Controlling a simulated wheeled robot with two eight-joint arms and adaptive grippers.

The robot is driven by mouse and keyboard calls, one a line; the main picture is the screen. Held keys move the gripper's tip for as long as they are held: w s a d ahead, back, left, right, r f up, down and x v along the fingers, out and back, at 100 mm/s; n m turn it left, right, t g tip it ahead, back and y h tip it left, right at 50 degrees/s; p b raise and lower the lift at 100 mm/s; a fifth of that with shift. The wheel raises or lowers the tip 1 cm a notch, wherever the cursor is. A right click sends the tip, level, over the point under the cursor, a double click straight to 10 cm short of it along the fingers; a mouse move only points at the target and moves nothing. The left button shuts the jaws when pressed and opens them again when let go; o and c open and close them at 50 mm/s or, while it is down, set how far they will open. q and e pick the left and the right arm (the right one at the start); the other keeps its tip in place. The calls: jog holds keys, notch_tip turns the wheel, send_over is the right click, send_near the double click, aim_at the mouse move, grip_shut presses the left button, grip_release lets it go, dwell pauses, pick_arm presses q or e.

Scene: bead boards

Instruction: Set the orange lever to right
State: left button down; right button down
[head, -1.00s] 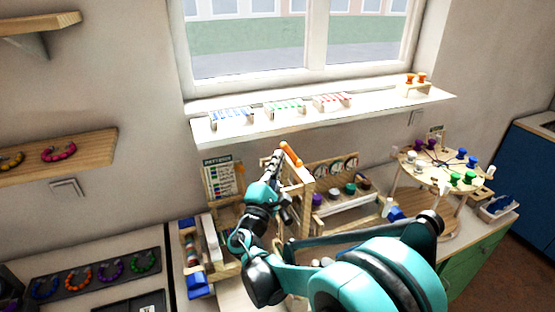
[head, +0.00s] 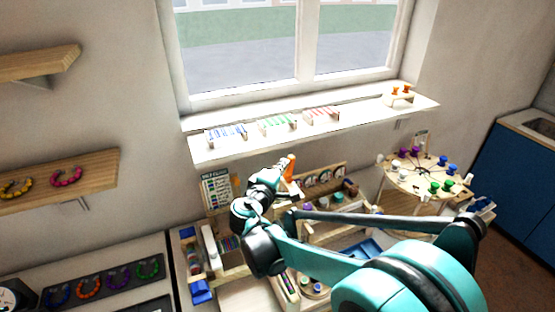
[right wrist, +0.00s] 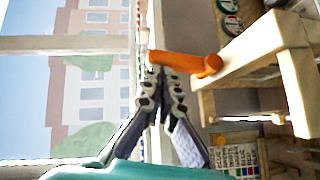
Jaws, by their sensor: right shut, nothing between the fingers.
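The orange lever (head: 290,167) stands on top of a wooden frame in the middle of the head view. It looks nearly upright there, its lower end partly hidden by my gripper. In the right wrist view the orange lever (right wrist: 185,62) runs from a rounded end at the wooden post to a free end at my fingertips. My right gripper (head: 282,168) is shut and empty, at the left side of the lever. In the wrist view the fingertips (right wrist: 160,73) are at the lever's free end and seem to touch it. My left gripper is not in view.
A wooden frame (right wrist: 262,50) carries the lever. The sill (head: 350,121) above holds small coloured racks. A round peg table (head: 393,174) stands to the right. A pattern card (head: 216,186) stands behind my arm. A blue tray (head: 362,250) lies below my arm.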

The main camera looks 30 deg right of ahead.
aim_at(293, 161)
jog(key=shift+s+d+r+m+g+y+p, duration=0.1)
jog(key=shift+d+r+m+g+y+p, duration=0.3)
jog(key=shift+d+m+p, duration=0.35)
jog(key=shift+d+m+y+p, duration=0.35)
jog(key=shift+d+y+p, duration=0.2)
jog(key=shift+y, duration=0.25)
jog(key=shift+d+f, duration=0.15)
jog(key=shift+d+p, duration=0.15)
jog(key=shift+p, duration=0.15)
